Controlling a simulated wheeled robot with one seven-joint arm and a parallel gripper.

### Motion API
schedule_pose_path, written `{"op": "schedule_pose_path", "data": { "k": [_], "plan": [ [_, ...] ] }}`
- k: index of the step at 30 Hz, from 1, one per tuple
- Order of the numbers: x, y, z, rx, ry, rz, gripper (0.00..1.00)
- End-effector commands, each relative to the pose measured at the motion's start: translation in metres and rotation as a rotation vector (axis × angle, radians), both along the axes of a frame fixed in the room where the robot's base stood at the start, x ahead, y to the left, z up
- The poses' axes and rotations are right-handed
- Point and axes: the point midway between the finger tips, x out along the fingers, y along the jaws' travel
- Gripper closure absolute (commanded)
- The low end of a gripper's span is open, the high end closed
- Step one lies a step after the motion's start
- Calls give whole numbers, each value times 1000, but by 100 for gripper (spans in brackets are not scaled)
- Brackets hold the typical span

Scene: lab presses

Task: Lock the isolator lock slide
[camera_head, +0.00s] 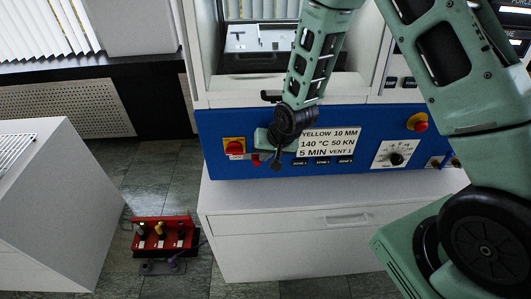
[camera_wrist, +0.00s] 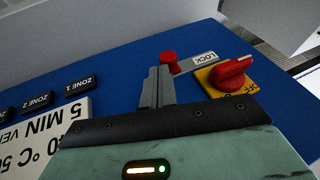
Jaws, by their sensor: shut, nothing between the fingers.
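The isolator is a red rotary knob (camera_wrist: 232,73) on a yellow plate on the blue panel; it also shows in the head view (camera_head: 235,148). Beside it is the lock slide, with a round red knob (camera_wrist: 169,57) at the end of a grey bar and a white LOCK label (camera_wrist: 205,57). The slide's red knob also shows in the head view (camera_head: 256,160), just right of the isolator. My gripper (camera_wrist: 160,70) is shut and empty. Its fingertips are close beside the slide's red knob; I cannot tell whether they touch it.
The blue panel (camera_head: 350,120) also carries a white settings sign (camera_head: 329,142), several black zone labels, a dial (camera_head: 396,158) and a red emergency button (camera_head: 419,122). A white cabinet (camera_head: 330,240) stands below. A red foot-pedal unit (camera_head: 163,235) is on the floor at left.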

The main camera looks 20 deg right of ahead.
Motion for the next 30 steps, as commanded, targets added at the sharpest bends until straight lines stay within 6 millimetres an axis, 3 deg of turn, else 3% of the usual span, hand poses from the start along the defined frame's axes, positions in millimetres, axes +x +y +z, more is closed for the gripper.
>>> {"op": "schedule_pose_path", "data": {
  "k": [8,15,30],
  "plan": [
    [2,4,-1,0,0,1,100],
    [11,34,-1,0,-1,1,100],
    [14,33,9,0,0,-1,100]
  ]
}}
